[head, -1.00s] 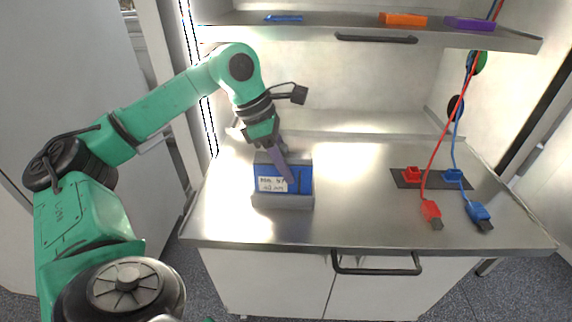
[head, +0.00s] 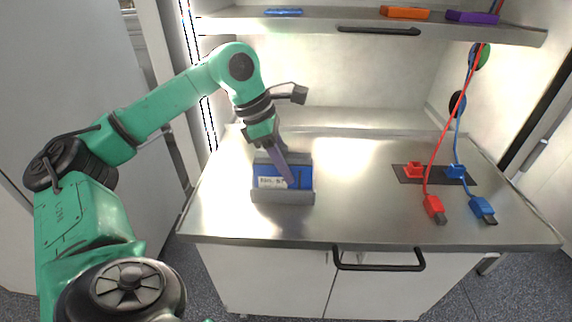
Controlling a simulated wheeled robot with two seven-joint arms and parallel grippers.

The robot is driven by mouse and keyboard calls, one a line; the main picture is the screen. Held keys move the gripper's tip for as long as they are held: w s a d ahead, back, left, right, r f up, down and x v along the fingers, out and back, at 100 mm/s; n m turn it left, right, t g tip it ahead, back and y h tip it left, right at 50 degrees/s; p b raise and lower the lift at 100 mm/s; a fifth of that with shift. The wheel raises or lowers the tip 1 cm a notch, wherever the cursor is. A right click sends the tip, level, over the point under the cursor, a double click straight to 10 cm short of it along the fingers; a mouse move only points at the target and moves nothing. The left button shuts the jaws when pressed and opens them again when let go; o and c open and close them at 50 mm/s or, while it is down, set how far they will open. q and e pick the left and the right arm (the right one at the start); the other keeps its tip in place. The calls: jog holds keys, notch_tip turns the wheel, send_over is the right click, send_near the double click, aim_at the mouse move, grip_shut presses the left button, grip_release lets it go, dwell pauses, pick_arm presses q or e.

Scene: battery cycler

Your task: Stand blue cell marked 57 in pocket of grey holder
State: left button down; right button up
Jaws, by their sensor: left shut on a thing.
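The blue cell (head: 303,175) stands upright in the grey holder (head: 282,197) on the left part of the metal bench. Its white label shows above the holder's front wall, with the lower part of the label hidden behind that wall. The label text is too small to read surely. My left gripper (head: 283,170) comes down from above and behind and is shut on the cell, with a finger across the cell's front face. My right gripper is not in view.
On the right of the bench, a red plug (head: 435,209) and a blue plug (head: 482,210) lie on cables before a dark plate (head: 413,180) with sockets. A shelf (head: 320,22) above carries blue, orange and purple pieces. The bench middle is clear.

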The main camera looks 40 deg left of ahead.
pick_arm(q)
jog(key=shift+c, duration=2.4)
grip_release()
jog(key=shift+f, duration=0.1)
jog(key=p+v, duration=0.1)
jog(key=v, duration=0.8)
jog(key=shift+d+r, duration=0.1)
jog(key=shift+r, duration=0.3)
jog(key=p+v, duration=0.3)
jog(key=v, duration=0.2)
jog(key=shift+s, duration=0.15)
jog(key=shift+f, duration=0.1)
